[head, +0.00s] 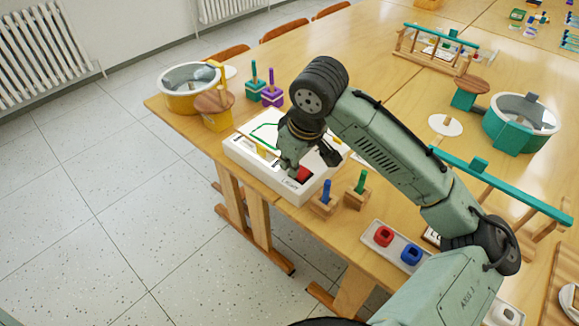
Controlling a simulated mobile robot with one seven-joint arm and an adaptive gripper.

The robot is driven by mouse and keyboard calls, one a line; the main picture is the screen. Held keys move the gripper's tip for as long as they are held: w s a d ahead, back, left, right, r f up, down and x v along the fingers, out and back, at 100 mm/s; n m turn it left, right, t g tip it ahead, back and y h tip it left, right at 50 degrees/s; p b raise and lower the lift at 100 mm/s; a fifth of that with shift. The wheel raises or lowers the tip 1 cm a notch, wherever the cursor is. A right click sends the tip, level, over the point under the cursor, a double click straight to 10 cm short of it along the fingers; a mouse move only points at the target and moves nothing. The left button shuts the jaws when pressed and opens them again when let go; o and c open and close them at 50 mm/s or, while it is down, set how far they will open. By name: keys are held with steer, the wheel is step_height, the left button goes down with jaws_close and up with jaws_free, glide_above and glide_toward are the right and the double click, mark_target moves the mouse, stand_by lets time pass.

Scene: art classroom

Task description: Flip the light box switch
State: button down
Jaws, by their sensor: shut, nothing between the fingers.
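The light box (258,176) is a low white box near the front left edge of the table, with a drawing in green line on its pale top. A red switch (303,174) shows at its front right corner. My gripper (291,169) is shut and empty, pointing down over the box just left of the red switch. I cannot tell whether it touches the switch. My wrist and gripper hide the middle of the box top and perhaps part of the switch.
Pegs on wooden blocks (323,206) stand close to the right of the box. Purple and teal peg blocks (272,97) are behind it. A yellow drum-like basin (188,90) is at the far left corner. A tray (398,243) with red and blue pieces is at the front.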

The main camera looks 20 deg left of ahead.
steer(key=shift+w+f, duration=0.1)
steer(key=shift+w, duration=0.05)
steer(key=shift+w+d+r, duration=0.1)
steer(key=shift+w+r, duration=0.1)
steer(key=shift+w+d+r+p, duration=0.15)
steer(key=shift+w+p, duration=0.15)
steer(key=shift+w, duration=0.15)
